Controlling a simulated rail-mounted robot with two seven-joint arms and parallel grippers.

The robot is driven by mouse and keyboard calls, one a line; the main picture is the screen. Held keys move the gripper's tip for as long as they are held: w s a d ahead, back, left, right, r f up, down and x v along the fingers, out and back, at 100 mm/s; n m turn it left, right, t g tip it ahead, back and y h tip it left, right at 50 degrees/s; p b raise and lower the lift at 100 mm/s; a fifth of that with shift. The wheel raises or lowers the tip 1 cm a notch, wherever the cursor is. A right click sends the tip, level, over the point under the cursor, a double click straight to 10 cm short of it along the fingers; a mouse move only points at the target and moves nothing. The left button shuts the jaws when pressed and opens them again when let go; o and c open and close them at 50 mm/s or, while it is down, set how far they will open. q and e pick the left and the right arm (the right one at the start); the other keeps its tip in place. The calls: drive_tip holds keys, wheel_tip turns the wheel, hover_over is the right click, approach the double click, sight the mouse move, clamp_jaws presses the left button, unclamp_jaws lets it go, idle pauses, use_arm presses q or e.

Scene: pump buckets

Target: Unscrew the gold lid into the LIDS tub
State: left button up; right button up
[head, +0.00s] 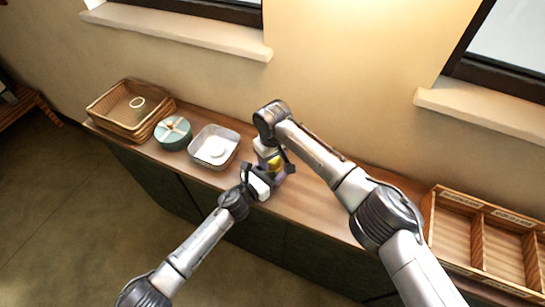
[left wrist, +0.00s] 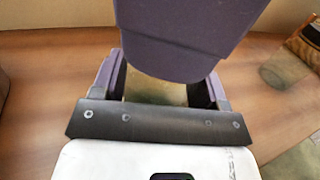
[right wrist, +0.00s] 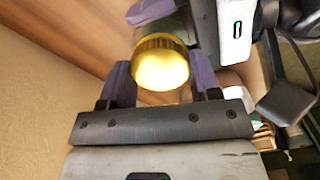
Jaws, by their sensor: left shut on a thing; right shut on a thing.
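The gold lid (head: 275,162) sits above the counter between my two grippers; it is large in the right wrist view (right wrist: 160,65). My right gripper (right wrist: 160,80) is shut on the gold lid, its purple fingers on either side. My left gripper (head: 268,178) is lower and shut on the jar, whose greenish body (left wrist: 150,90) shows only in part between its fingers. A large purple part, likely a right fingertip, covers the upper middle of the left wrist view. A metal tub (head: 235,150) with a round white thing (head: 212,149) inside stands left of the grippers; I read no label on it.
A teal round box (head: 173,132) with a gold ribbon and a wicker basket (head: 108,128) holding a cup (head: 137,103) stand further left. A wooden crate (head: 478,225) with labelled compartments is at the right. The wooden counter (head: 310,206) runs along the wall.

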drive_tip(key=shift+r, duration=0.3)
drive_tip(key=shift+r, duration=0.8)
drive_tip(key=shift+r, duration=0.1)
drive_tip(key=shift+r, duration=1.9)
use_arm(q)
drive_tip(key=o, duration=1.8)
